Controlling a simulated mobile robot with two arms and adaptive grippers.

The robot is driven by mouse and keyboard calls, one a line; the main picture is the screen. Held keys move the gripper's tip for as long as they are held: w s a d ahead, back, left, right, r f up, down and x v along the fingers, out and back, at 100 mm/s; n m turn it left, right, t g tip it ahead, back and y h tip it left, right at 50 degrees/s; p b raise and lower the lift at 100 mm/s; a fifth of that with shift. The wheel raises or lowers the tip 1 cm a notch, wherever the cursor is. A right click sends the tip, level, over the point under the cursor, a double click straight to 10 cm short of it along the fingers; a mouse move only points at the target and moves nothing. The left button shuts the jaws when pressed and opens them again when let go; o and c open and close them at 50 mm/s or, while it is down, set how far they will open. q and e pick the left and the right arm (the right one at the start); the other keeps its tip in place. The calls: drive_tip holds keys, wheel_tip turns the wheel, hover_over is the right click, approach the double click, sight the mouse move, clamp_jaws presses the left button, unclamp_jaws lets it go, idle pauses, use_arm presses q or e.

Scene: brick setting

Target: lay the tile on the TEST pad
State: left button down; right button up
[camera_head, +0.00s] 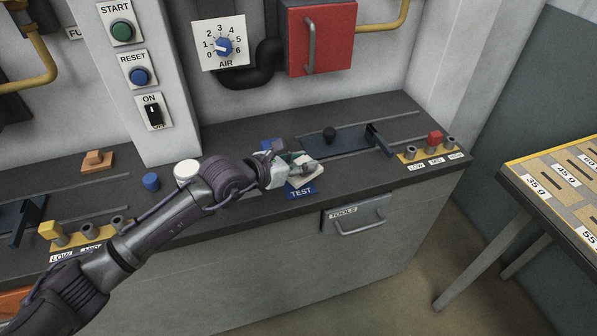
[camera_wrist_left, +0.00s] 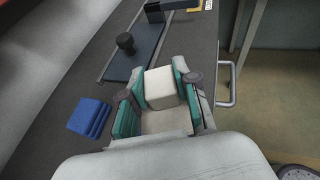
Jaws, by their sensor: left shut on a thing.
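My left gripper (camera_head: 298,164) reaches in from the left over the bench, at the TEST pad (camera_head: 313,179). It is shut on the tile (camera_wrist_left: 160,88), a cream block between the teal finger pads in the left wrist view. The pad is a pale slab beside the blue TEST label (camera_head: 301,191), partly hidden by the gripper in the head view. I cannot tell whether the tile touches the pad. My right gripper is not in view.
Blue pieces (camera_wrist_left: 90,117) lie just behind the gripper. A dark slide with a black knob (camera_head: 330,133) stands beyond, and a LOW/MID/HIGH post row (camera_head: 430,148) to the right. A blue cap (camera_head: 151,182) and white disc (camera_head: 187,171) are left. The TOOLS drawer (camera_head: 357,214) is below.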

use_arm(q)
drive_tip(key=shift+w+a+f, duration=0.45)
drive_tip(key=shift+w, duration=0.1)
wheel_tip(320, 180, down, 4)
drive_tip(key=shift+r, duration=0.1)
drive_tip(key=shift+f, duration=0.25)
drive_tip(key=c, duration=0.9)
unclamp_jaws()
drive_tip(key=shift+o, duration=0.2)
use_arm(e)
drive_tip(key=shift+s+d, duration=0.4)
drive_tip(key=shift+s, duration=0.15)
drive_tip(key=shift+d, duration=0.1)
use_arm(q)
drive_tip(key=shift+r, duration=0.1)
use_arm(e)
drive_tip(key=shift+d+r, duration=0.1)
